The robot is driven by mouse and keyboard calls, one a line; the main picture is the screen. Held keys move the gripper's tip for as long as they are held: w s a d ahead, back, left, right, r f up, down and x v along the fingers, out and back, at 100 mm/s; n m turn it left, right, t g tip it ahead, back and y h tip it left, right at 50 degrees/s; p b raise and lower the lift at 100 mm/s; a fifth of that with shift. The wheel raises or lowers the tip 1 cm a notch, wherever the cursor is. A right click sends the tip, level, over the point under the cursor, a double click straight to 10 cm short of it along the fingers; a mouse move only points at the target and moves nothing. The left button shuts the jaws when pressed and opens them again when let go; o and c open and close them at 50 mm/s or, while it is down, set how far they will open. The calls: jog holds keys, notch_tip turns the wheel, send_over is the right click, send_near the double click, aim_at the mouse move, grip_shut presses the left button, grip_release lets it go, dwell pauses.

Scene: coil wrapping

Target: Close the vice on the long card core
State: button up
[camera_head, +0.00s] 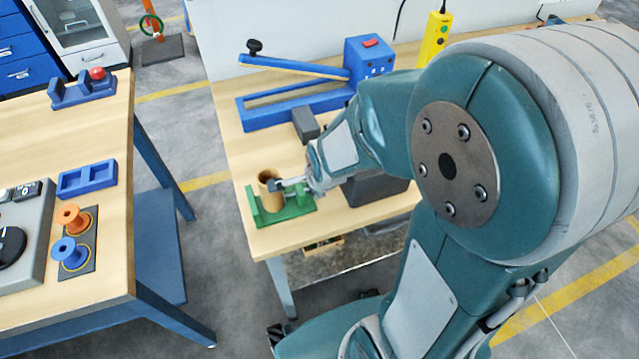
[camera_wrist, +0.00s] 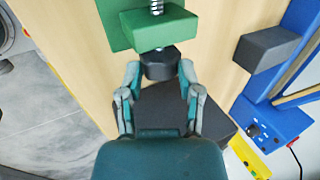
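The green vice (camera_head: 297,211) stands at the near left corner of the middle bench. The card core (camera_head: 268,190), a tan open-topped tube, stands upright in it; whether the jaws touch it is unclear. In the wrist view the vice (camera_wrist: 165,27) shows at the top with its screw and a dark round knob (camera_wrist: 160,64); the core is not visible there. My gripper (camera_wrist: 160,72) has one fingertip on each side of the knob. Contact is too unclear to tell. In the head view my gripper (camera_head: 284,185) is beside the core, at the vice's right end.
A blue lever device (camera_head: 270,112) lies behind the vice, with a dark grey block (camera_head: 305,124) in front of it. A dark box (camera_head: 375,189) is under my arm. The left bench holds an orange spool (camera_head: 72,217) and blue spool (camera_head: 68,250). A floor gap separates the benches.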

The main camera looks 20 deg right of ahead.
jog(key=shift+s+f+g, duration=0.3)
jog(key=shift+o, duration=0.3)
jog(key=shift+w+g, duration=0.2)
jog(key=shift+g, duration=0.65)
jog(key=shift+w+g, duration=0.15)
jog(key=shift+g, duration=0.7)
jog(key=shift+r, duration=0.1)
jog(key=shift+w+g, duration=0.3)
jog(key=shift+g, duration=0.8)
jog(key=shift+o, duration=0.2)
jog(key=shift+w+g, duration=0.1)
jog(key=shift+g, duration=0.6)
